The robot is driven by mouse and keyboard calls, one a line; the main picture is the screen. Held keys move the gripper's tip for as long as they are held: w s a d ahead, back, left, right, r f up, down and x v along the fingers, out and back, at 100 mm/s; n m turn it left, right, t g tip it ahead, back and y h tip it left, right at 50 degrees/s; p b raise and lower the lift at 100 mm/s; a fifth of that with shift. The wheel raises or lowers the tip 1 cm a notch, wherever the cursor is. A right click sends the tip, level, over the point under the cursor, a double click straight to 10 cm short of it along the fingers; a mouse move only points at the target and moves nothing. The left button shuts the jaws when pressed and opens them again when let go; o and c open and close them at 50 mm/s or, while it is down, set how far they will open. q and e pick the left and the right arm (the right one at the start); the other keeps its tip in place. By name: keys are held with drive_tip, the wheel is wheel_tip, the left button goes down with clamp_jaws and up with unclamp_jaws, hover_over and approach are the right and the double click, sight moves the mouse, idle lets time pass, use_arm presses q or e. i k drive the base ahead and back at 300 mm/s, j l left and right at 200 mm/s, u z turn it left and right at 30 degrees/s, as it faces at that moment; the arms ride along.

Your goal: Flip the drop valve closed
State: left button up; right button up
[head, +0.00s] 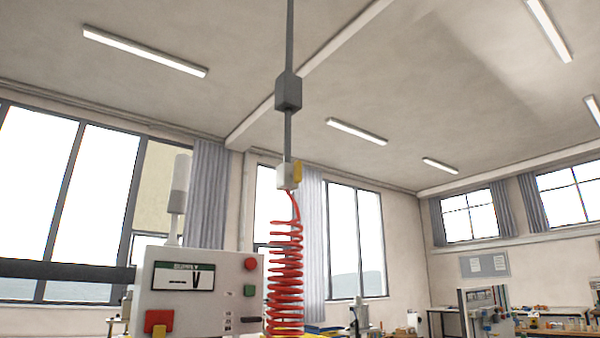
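A grey drop pipe (289,35) hangs from the ceiling in the middle of the head view, with a dark grey box (288,92) partway down it. At its lower end is a small white valve body (286,177). A red coiled hose (285,280) hangs from the valve. Neither of my grippers is in view, and nothing touches the lever.
A light grey supply panel (200,292) with a gauge, red and green buttons and a red part stands at lower left. A stack light (178,195) rises above it. Benches with equipment (485,308) are far right. The space around the valve looks clear.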

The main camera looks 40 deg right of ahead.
sight(296, 174)
drive_tip(key=i+l+z, duration=0.25)
drive_tip(key=l+z, duration=0.15)
drive_tip(key=i+l+z, duration=0.75)
drive_tip(key=k+j, duration=0.1)
